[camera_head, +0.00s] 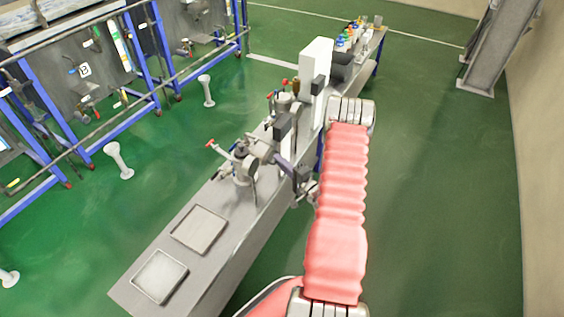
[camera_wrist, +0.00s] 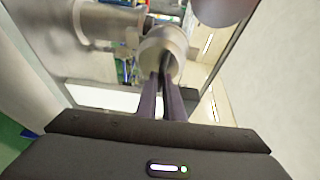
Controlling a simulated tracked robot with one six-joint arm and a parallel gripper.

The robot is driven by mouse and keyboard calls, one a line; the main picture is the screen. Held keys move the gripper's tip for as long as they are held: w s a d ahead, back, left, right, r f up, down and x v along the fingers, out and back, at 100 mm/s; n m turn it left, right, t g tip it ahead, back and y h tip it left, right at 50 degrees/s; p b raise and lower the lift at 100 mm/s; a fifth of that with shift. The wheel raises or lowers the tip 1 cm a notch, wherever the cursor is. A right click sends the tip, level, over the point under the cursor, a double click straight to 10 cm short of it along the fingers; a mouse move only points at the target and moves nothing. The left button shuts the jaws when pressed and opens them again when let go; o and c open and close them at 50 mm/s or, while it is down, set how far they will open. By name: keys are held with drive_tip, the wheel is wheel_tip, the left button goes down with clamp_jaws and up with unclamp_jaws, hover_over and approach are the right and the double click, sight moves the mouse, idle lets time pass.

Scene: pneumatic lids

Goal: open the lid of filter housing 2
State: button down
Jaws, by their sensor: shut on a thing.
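A metal filter housing (camera_head: 244,170) stands on the nearer half of the long bench, with a red-tipped handle at its upper left. A second metal housing (camera_head: 284,104) with red-tipped parts stands farther back. I cannot read a number on either. My gripper (camera_head: 277,158) is at the right of the nearer housing, at a short cylinder on its top. In the wrist view, my two dark fingers (camera_wrist: 165,82) are close together on a round metal piece (camera_wrist: 152,46), whose inner side is partly hidden by them. Whether the lid is raised cannot be told.
The grey bench (camera_head: 143,280) holds two shallow trays, one being the front tray (camera_head: 160,276). A white upright box (camera_head: 315,70) stands behind the housings, with coloured bottles (camera_head: 347,37) beyond. A blue-framed rack (camera_head: 140,55) is at the left.

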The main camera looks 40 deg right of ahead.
sight(272, 152)
drive_tip(key=shift+w+a+r+n+g, duration=0.15)
drive_tip(key=shift+w+r+n+g, duration=0.2)
drive_tip(key=shift+r+g, duration=0.35)
drive_tip(key=shift+w+a+r, duration=0.15)
drive_tip(key=shift+w+r, duration=0.15)
drive_tip(key=shift+r, duration=0.3)
drive_tip(key=c, duration=1.9)
unclamp_jaws()
drive_tip(key=s+r, duration=0.1)
drive_tip(key=s, duration=1.2)
drive_tip(key=shift+s+a+r, duration=0.3)
drive_tip(key=shift+s+r, duration=0.05)
